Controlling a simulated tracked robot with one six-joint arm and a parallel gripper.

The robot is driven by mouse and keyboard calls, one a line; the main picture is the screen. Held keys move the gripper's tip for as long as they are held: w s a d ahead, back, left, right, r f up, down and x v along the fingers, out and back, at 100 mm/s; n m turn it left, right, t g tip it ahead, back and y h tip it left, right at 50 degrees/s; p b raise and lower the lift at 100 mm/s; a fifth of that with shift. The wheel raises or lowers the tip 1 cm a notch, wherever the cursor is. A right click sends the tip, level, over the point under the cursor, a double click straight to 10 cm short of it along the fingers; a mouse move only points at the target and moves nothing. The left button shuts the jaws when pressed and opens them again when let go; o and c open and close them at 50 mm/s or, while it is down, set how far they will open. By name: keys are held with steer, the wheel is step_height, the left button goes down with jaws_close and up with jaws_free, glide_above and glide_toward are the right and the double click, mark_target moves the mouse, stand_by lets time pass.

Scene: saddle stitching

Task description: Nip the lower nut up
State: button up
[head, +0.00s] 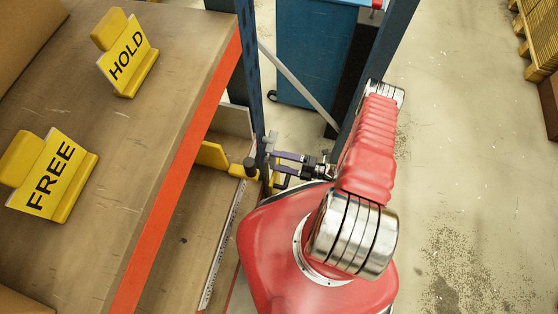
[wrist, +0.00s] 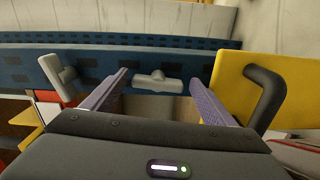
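My gripper (head: 272,162) reaches left from the arm to the blue upright in the head view. In the wrist view its two purple fingers (wrist: 158,84) are apart, with a grey T-shaped wing nut (wrist: 158,82) seen between their tips. I see no clear contact with either finger. A second grey nut or handle (wrist: 60,78) stands left of the left finger. I cannot tell from its label which nut is the lower one. A yellow bracket (wrist: 232,80) with a dark bent handle (wrist: 266,92) is right of the right finger.
The blue perforated upright (wrist: 200,62) runs behind the nuts. In the head view, an orange-edged shelf (head: 180,170) on the left carries yellow HOLD (head: 125,55) and FREE (head: 52,178) signs. A blue cabinet (head: 315,50) stands behind; the floor at right is open.

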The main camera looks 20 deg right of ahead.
steer(key=shift+d, duration=0.1)
steer(key=v, duration=1.3)
steer(key=shift+s+d, duration=0.25)
steer(key=shift+d, duration=0.05)
stand_by(0.7)
